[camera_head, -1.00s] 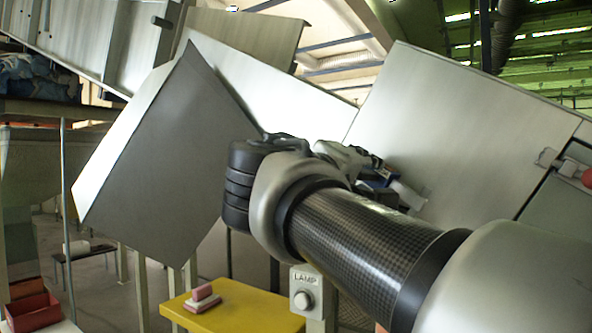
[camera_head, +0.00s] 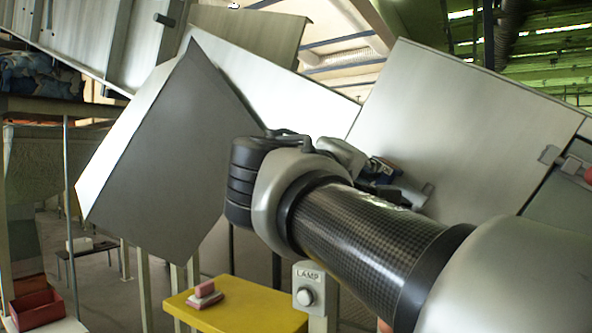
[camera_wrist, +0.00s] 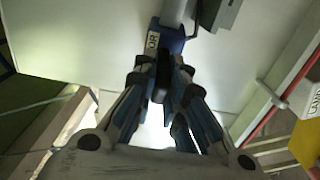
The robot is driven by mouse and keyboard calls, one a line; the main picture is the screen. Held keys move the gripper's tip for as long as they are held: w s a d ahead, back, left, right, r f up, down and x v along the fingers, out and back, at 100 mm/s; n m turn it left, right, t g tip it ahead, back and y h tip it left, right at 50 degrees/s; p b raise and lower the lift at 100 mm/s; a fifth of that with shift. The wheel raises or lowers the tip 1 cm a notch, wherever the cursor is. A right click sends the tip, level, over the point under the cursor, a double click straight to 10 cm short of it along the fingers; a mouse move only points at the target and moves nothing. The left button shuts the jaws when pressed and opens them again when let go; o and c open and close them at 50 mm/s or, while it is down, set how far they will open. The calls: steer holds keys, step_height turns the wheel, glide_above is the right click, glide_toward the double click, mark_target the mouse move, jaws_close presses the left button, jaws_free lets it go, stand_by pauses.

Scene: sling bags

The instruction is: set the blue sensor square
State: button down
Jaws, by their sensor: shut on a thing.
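The blue sensor (camera_wrist: 177,38) has a blue body with a small white lettered label, and it sits against a pale panel (camera_wrist: 95,35). A grey cylindrical part stands just above it in the wrist view. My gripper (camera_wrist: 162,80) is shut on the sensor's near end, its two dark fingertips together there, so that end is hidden. In the head view my gripper (camera_head: 383,170) is partly hidden behind my arm, beside the big sloping pale panel (camera_head: 455,120). I cannot tell the sensor's exact angle.
A grey angled chute (camera_head: 165,150) stands left of my wrist. Below are a lamp switch box (camera_head: 307,290) and a yellow table (camera_head: 245,312) with a pink-and-white block (camera_head: 206,295). A red bin (camera_head: 36,308) is at lower left. A red knob (camera_head: 587,175) is at the right edge.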

stand_by(0.3)
steer(key=s+n+t+b, duration=0.1)
steer(key=b, duration=0.3)
steer(key=shift+f+y, duration=0.4)
steer(key=s+n+t+y+b, duration=0.1)
steer(key=b, duration=0.2)
steer(key=shift+a, duration=0.1)
steer(key=shift+r, duration=0.1)
steer(key=c, duration=1.6)
jaws_free()
steer(key=shift+c, duration=0.2)
steer(key=shift+s+a, duration=0.1)
steer(key=v, duration=0.7)
steer(key=shift+s, duration=0.2)
